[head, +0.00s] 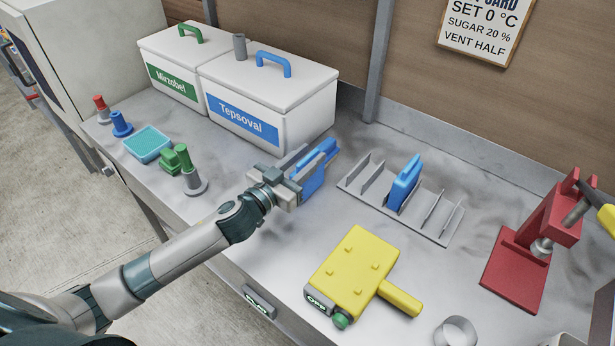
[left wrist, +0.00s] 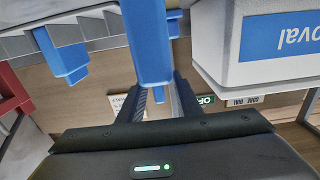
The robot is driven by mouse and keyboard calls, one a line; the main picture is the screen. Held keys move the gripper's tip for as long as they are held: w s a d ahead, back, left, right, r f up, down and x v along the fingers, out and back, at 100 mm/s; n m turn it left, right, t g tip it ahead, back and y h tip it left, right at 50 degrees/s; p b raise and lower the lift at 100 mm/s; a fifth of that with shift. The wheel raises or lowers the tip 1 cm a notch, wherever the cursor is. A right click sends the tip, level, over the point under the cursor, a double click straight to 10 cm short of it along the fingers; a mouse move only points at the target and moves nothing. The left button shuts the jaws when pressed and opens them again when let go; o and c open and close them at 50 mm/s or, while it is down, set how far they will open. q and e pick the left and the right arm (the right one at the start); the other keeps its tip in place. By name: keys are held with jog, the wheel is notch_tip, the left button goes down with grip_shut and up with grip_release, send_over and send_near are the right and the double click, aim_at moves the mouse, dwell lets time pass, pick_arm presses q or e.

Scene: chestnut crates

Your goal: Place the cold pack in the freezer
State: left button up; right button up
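My left gripper (head: 291,180) is shut on a blue cold pack (head: 317,172) and holds it over the counter, in front of the white box marked Tepsoval. In the left wrist view the held pack (left wrist: 148,45) sits between the two fingers (left wrist: 162,100). A second blue pack (head: 404,183) stands upright in a grey slotted rack (head: 440,236), and it also shows in the left wrist view (left wrist: 62,58). A white cabinet (head: 90,45) stands at the far left; I cannot tell whether it is the freezer. My right gripper is not in view.
The lidded Tepsoval box (head: 265,94) and Mirzobel box (head: 172,58) stand along the back. A teal tray (head: 148,144) and small stamps lie at left. A yellow block with a handle (head: 352,268) lies in front, a red press (head: 520,262) at right.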

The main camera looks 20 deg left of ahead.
pick_arm(q)
grip_shut()
dwell(1.4)
